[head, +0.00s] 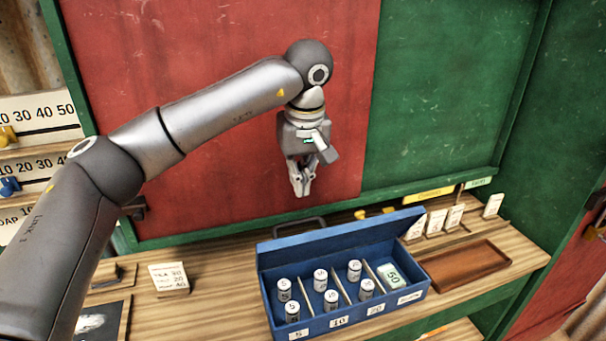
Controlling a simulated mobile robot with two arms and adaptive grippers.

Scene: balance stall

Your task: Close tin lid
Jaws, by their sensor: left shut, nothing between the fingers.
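A blue cash tin (334,325) stands on the wooden counter with its lid (340,236) raised at the back, hinged open and leaning upright. Inside are several white coin rolls (331,299) and a white bundle marked 50 (391,276), split by thin dividers. The front wall carries small number labels. My left gripper (301,192) hangs above and behind the lid, pointing down, its fingers shut and empty. It does not appear to touch the lid. My right gripper is not in view.
A brown wooden tray (466,274) sits right of the tin, with several small white cards (436,221) behind it. A price card (169,278) stands to the left. Red and green panels rise behind the counter.

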